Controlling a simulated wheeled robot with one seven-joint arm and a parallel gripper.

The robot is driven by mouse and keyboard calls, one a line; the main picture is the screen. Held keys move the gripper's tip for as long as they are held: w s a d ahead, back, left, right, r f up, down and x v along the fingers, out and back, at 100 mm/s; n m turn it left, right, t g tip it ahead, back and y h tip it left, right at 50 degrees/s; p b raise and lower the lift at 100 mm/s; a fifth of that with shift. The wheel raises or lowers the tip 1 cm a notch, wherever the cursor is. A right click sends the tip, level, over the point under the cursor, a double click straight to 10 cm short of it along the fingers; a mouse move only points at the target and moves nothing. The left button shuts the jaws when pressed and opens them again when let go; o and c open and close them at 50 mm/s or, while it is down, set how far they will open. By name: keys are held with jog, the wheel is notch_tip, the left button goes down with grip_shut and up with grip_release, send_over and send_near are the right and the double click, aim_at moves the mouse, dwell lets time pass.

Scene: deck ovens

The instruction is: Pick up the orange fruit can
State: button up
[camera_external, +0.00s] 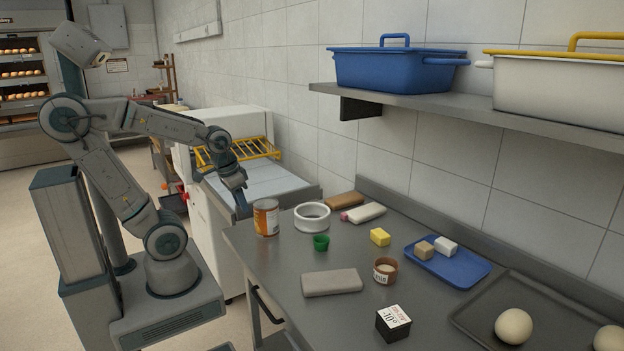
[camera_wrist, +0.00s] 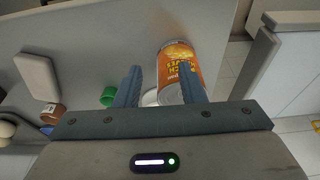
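The orange fruit can (camera_external: 266,219), with a silver rim and an orange label, stands upright near the left edge of the steel worktop (camera_external: 250,262). My gripper (camera_external: 242,207) is just left of it in the external view, pointing down. In the wrist view the can (camera_wrist: 179,62) lies beyond the fingertips, toward the right finger, which hides part of it. My gripper (camera_wrist: 160,78) is open, with nothing held between its fingers.
A white ring (camera_external: 312,224) stands right of the can, with a green cup (camera_external: 321,243) in front. A grey block (camera_external: 332,282), a brown jar (camera_external: 385,270) and a blue tray (camera_external: 470,270) lie farther right. A shelf (camera_external: 420,102) with bins hangs above.

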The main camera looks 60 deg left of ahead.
dwell(0.3)
jog(key=o, duration=1.4)
jog(key=shift+r, duration=0.1)
jog(key=m+g+h+p, duration=0.1)
jog(key=m+g+p, duration=0.15)
jog(key=m, duration=0.75)
send_near(265, 203)
jog(key=shift+t, duration=0.35)
jog(key=f, duration=0.7)
jog(key=shift+s+d, duration=0.2)
jog(key=shift+s, duration=0.1)
jog(key=shift+w+d+f+p, duration=0.15)
jog(key=shift+w+f, duration=0.1)
jog(key=shift+f, duration=0.65)
jog(key=shift+w+d+f+p, duration=0.1)
jog(key=shift+w+f+p, duration=0.15)
jog(key=shift+f, duration=0.6)
jog(key=shift+w+d+f+p, duration=0.1)
jog(key=shift+w+f, duration=0.1)
jog(key=shift+f, duration=0.7)
